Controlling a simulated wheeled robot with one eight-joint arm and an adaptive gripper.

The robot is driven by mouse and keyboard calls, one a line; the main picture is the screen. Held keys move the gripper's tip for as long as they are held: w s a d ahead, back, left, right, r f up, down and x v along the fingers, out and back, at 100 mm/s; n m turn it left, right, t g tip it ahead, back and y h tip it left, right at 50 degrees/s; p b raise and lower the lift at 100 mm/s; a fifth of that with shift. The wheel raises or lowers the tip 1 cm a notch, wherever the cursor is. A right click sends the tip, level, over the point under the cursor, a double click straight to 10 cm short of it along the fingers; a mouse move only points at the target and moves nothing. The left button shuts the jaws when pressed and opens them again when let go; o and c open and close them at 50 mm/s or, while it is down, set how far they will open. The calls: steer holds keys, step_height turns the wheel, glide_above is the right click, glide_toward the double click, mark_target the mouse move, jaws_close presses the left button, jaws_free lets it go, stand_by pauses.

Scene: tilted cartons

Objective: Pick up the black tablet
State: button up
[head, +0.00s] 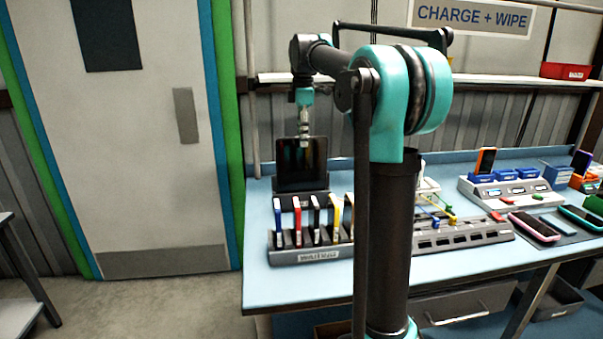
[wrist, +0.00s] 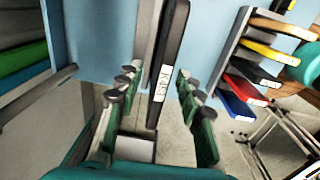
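A black tablet (head: 302,160) stands upright at the back left of the blue bench, its dark glossy face showing in the head view. My gripper (head: 304,140) is at its top edge, pointing down. In the wrist view the black tablet (wrist: 170,60) shows edge-on with a white label. It lies between the two green fingers of my gripper (wrist: 157,95), with a gap visible on each side. The fingers are open. A grey strip (wrist: 146,30) runs along the tablet's left side. The tablet's lower part is partly hidden in the head view by the rack in front.
A grey rack (head: 318,256) with several upright coloured devices, one of them black, stands just in front of the tablet. A grey slotted dock (head: 462,236), a charger (head: 515,190) and phones (head: 534,227) are to the right. A door (head: 120,140) is at left.

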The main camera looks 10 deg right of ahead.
glide_above(302, 172)
steer(key=shift+f, duration=2.95)
steer(key=shift+w, duration=0.2)
jaws_close()
